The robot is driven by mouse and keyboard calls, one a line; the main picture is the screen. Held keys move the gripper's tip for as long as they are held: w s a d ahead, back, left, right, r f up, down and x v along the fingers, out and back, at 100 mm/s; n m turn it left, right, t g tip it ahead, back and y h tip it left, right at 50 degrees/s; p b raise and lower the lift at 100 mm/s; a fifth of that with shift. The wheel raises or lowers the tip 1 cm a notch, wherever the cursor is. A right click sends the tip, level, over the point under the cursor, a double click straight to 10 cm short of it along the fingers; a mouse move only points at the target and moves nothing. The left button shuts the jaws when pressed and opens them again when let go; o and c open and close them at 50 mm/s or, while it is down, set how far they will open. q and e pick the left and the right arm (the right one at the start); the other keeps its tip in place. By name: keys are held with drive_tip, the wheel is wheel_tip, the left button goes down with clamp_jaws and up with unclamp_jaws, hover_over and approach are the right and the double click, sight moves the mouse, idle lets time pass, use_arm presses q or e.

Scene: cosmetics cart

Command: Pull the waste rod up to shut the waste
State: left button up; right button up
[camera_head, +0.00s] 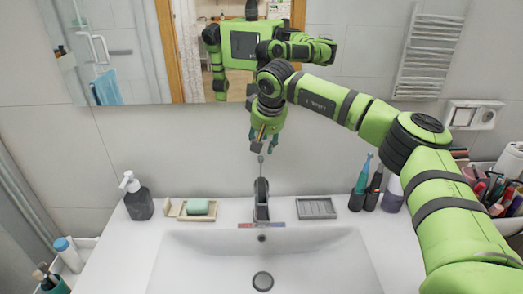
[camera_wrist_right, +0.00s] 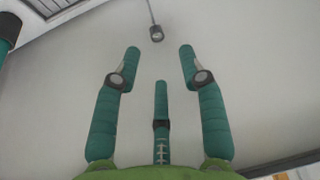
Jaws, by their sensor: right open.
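The waste rod (camera_head: 261,170) is a thin metal rod with a small knob, standing behind the grey tap (camera_head: 261,200). Its knob (camera_wrist_right: 156,34) shows in the right wrist view, beyond the fingertips and roughly centred between the two outer fingers. My right gripper (camera_head: 265,145) points down just above the rod, open and empty; its teal fingers (camera_wrist_right: 158,65) are spread and apart from the knob. The round waste (camera_head: 263,281) lies in the basin floor; I cannot tell its plug's height. My left gripper is not in view.
A soap dispenser (camera_head: 138,197) and green soap (camera_head: 197,207) on a tray stand left of the tap. A grey soap dish (camera_head: 316,208) and toothbrushes (camera_head: 362,183) stand right. The mirror (camera_head: 150,50) is behind my right gripper. The basin (camera_head: 205,260) is empty.

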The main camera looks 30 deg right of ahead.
drive_tip(key=v, duration=0.6)
drive_tip(key=shift+r, duration=0.1)
idle(0.3)
